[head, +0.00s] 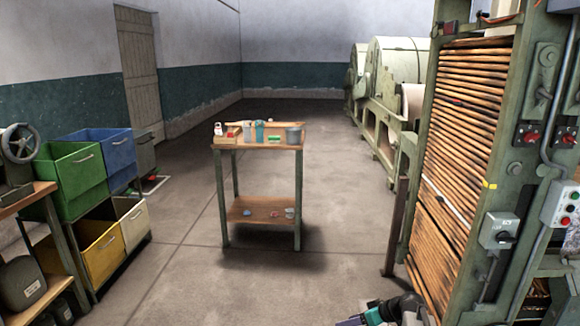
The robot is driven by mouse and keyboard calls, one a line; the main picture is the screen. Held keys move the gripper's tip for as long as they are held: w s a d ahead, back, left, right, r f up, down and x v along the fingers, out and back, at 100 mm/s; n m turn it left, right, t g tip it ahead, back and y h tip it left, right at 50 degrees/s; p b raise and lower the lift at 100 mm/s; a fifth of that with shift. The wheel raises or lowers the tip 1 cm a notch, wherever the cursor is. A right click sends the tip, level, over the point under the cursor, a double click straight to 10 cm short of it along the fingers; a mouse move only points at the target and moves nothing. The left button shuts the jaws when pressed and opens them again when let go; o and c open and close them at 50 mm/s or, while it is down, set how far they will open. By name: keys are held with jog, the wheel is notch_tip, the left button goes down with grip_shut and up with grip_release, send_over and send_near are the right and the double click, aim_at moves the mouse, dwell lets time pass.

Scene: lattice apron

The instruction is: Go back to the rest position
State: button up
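Part of my arm with my gripper (362,318) shows at the bottom edge of the head view, right of centre. It is dark, with a teal piece and a purple piece at its left end. The bottom edge cuts it off, so its fingertips and anything between them are hidden. It is low in the picture, in front of the slatted machine and well apart from the small table (228,148).
The small table stands mid-floor with several small items on top and a few on its lower shelf (245,213). Coloured bins (75,170) and a workbench (22,197) line the left. A tall green machine (490,240) stands close at right. Concrete floor (185,265) is clear around the table.

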jog(key=s+a+f+g+h+p, duration=0.15)
jog(key=s+a+f, duration=0.3)
jog(key=s, duration=0.45)
jog(key=s+a+f+g+p, duration=0.2)
jog(key=s+a+f+g, duration=0.15)
jog(key=s+f, duration=0.4)
jog(key=s+a+f+g+h+p, duration=0.15)
jog(key=s+a+f, duration=0.25)
jog(key=s, duration=0.6)
jog(key=s+d+f+m+g+h+p, duration=0.1)
jog(key=s+f+m+g+h, duration=0.15)
jog(key=s, duration=0.95)
jog(key=s+d+m+g+h, duration=0.1)
jog(key=s+d+m+h, duration=0.1)
jog(key=s+d+m, duration=0.2)
jog(key=s+d, duration=0.1)
jog(key=d, duration=0.2)
jog(key=shift+d, duration=0.2)
dwell(0.4)
